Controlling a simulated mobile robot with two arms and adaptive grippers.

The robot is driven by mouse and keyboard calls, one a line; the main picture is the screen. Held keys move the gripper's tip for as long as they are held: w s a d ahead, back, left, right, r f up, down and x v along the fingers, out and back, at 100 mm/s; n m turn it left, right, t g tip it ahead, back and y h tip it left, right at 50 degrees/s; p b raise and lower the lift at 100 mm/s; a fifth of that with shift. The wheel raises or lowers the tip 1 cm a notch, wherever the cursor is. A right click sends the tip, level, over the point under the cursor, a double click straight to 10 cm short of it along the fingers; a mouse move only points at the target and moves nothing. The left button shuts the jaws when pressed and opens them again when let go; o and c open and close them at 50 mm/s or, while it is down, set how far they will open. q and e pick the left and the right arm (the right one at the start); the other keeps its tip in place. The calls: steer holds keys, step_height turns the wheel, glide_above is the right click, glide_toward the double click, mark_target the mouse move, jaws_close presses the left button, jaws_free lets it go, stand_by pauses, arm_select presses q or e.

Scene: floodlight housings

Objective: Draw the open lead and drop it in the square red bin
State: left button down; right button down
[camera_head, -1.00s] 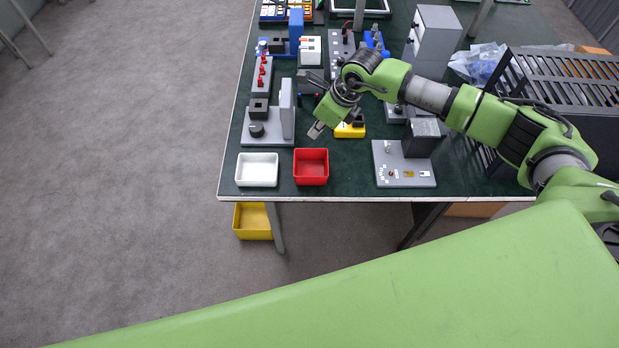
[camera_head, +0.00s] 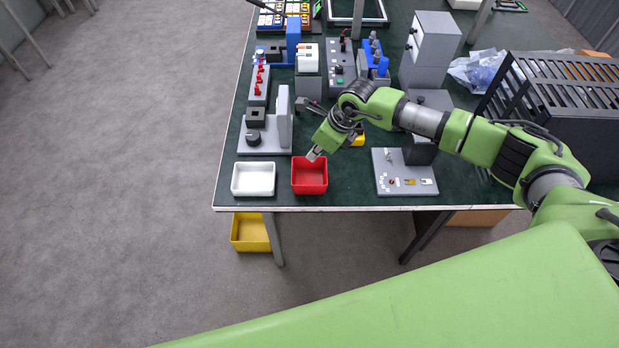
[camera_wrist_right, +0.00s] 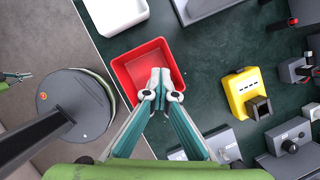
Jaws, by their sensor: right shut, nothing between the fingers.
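The square red bin (camera_head: 310,182) stands near the table's front edge; it also shows in the right wrist view (camera_wrist_right: 122,68). My right gripper (camera_head: 313,155) is over the bin's back part. In the right wrist view its fingertips (camera_wrist_right: 160,78) are shut together with nothing between them, above the bin's inside. The visible bin floor looks empty; the fingers hide part of it. I cannot make out an open lead in either view. A part that looks like my left gripper (camera_wrist_right: 20,76) shows small at the left edge of the wrist view; its jaw state is unclear.
A white bin (camera_head: 253,179) stands left of the red one. A yellow block (camera_wrist_right: 243,92) with a dark part stands behind the right arm. A grey plate (camera_head: 405,182) with small parts lies to the right. Grey fixtures crowd the table behind. A yellow bin (camera_head: 250,232) is below the table.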

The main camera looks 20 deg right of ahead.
steer(key=c, duration=2.4)
jaws_free()
steer(key=shift+o, duration=0.2)
steer(key=v, duration=1.2)
